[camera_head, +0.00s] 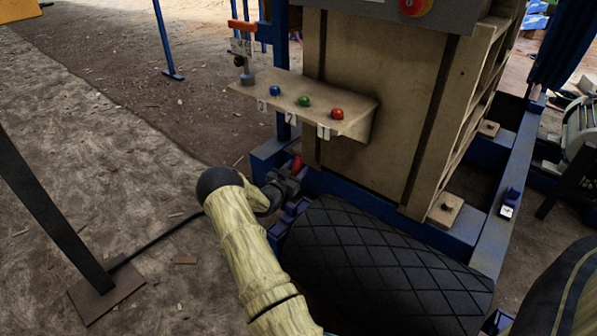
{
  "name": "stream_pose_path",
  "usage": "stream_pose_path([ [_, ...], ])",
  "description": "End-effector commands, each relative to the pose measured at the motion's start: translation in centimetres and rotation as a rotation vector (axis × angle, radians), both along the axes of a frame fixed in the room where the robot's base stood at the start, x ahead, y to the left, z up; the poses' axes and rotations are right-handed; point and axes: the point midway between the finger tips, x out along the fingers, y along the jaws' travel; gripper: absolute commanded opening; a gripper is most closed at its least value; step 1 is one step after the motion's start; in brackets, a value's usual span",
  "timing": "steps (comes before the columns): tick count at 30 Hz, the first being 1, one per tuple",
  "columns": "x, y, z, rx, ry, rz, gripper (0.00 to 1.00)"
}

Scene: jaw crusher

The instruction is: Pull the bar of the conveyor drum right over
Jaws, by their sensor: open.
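The conveyor drum (390,265) is a large black roller with a diamond-pattern surface, lying low in the blue frame at the lower middle. A small red-orange piece (297,163) shows by the frame at the drum's far left end. It may be the tip of the bar; the rest is hidden. My gripper (290,180) is dark and open, at the end of my pale yellow arm, right beside this red piece. I cannot tell whether the piece lies between the fingers or whether they touch it.
A tan shelf (355,120) with blue, green and red buttons juts out above my gripper. A red-handled lever (243,40) stands at its left end. A black post (55,220) on a foot plate stands left. The ground between is mostly clear.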

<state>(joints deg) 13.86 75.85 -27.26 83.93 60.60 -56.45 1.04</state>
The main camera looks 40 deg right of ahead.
Motion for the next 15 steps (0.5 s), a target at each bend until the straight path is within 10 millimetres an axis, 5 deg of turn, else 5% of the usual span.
stream_pose_path([
  [6,0.6,-2.1,-0.1,-0.001,-0.001,0.000,0.47],
  [15,0.6,-2.3,0.1,0.000,0.000,0.001,0.45],
])
